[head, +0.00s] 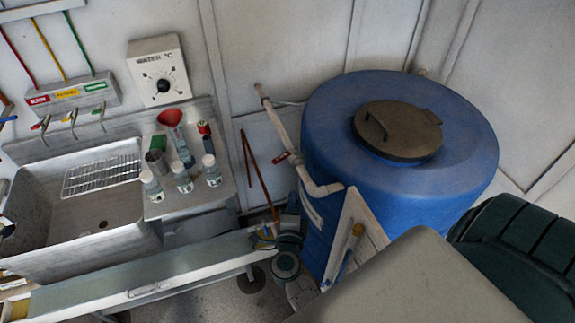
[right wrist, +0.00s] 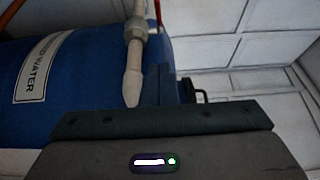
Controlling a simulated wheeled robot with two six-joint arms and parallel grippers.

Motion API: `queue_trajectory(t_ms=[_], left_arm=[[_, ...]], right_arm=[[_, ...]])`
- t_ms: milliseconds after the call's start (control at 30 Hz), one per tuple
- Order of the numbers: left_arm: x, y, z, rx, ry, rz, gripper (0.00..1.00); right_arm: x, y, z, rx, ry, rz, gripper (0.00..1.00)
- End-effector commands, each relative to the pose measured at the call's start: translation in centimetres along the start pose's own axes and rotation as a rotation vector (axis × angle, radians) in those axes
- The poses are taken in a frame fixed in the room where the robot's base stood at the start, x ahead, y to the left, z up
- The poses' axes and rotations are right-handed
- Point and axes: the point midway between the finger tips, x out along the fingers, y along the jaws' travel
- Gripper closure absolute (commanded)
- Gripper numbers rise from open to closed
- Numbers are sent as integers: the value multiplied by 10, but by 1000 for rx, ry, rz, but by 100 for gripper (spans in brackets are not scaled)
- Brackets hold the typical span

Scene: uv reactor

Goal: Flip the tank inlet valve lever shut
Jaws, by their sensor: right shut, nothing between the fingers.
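The inlet pipe (head: 296,135) runs from the wall to the blue tank (head: 325,130), with a short red lever (head: 283,157) on its valve. In the right wrist view the pale pipe (right wrist: 133,75) comes down from the top edge, and part of the red lever (right wrist: 158,12) shows beside it. My right gripper (right wrist: 165,87) is shut and empty, its fingers just right of the pipe's lower end. I cannot tell whether they touch it. In the head view its fingertips cannot be made out. My left gripper is not in view.
A dark lid (head: 400,130) sits on the tank. A steel sink (head: 85,215) and a shelf with several bottles (head: 183,178) stand left. A pale board (head: 362,212) stands before the tank. A dark green ribbed object (head: 515,235) is at the right.

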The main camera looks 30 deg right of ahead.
Motion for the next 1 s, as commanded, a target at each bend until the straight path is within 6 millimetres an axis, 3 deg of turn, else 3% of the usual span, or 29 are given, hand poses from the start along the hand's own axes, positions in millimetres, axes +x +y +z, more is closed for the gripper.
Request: queue_trajectory(t_ms=[467, 700, 1000], left_arm=[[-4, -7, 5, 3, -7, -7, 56], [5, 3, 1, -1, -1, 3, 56], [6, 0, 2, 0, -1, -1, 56]], right_arm=[[96, 0, 0, -7, -2, -4, 100], [116, 3, 25, -4, -3, -1, 100], [120, 1, 29, -6, -3, 0, 100]])
